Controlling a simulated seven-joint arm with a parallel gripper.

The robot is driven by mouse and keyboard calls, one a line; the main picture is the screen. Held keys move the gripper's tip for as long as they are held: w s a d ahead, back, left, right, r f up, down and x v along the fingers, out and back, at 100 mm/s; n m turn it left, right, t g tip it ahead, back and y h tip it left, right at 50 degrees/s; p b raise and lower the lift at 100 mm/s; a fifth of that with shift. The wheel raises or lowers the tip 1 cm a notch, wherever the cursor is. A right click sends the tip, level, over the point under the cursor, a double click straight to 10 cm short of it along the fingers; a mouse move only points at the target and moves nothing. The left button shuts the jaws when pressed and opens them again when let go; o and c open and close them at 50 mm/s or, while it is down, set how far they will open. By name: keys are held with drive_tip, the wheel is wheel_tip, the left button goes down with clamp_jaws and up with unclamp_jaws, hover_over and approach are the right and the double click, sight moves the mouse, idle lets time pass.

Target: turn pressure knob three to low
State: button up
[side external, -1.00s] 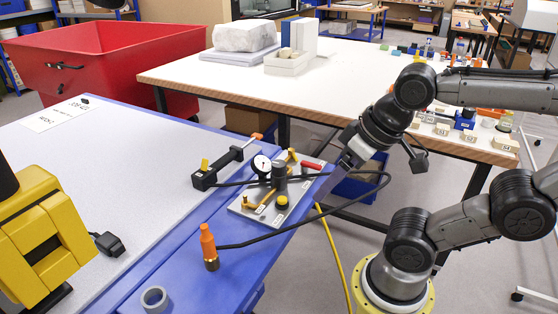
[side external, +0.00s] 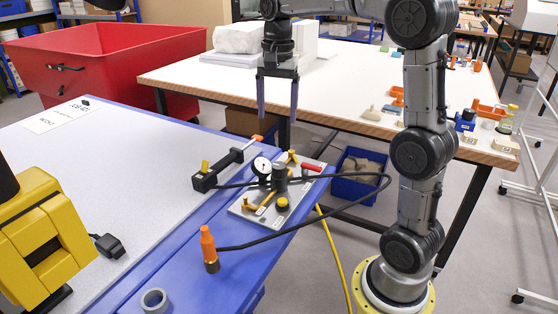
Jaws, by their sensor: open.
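A small pneumatic panel (side external: 247,210) lies on the blue edge of the near table. It carries a round white gauge (side external: 261,165), a grey cylinder (side external: 279,178), a yellow-topped knob (side external: 282,203), brass-yellow fittings and a red handle (side external: 312,166). I cannot read any number or low mark, so I cannot tell which is pressure knob three. My gripper (side external: 277,112) points down above the panel's far side, with its two long fingers spread apart and nothing between them. It is clear of the panel and touches nothing that I can see.
A black tool with an orange tip (side external: 224,168) lies beside the panel. An orange nozzle (side external: 208,245) stands nearer, with a black hose running to the right. A grey ring (side external: 154,299) and a yellow machine (side external: 45,235) are at the front left. The grey tabletop is mostly clear.

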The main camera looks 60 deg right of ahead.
sight(279, 165)
drive_tip(key=f, duration=1.4)
drive_tip(key=shift+d+f, duration=0.35)
drive_tip(key=shift+d, duration=0.05)
clamp_jaws()
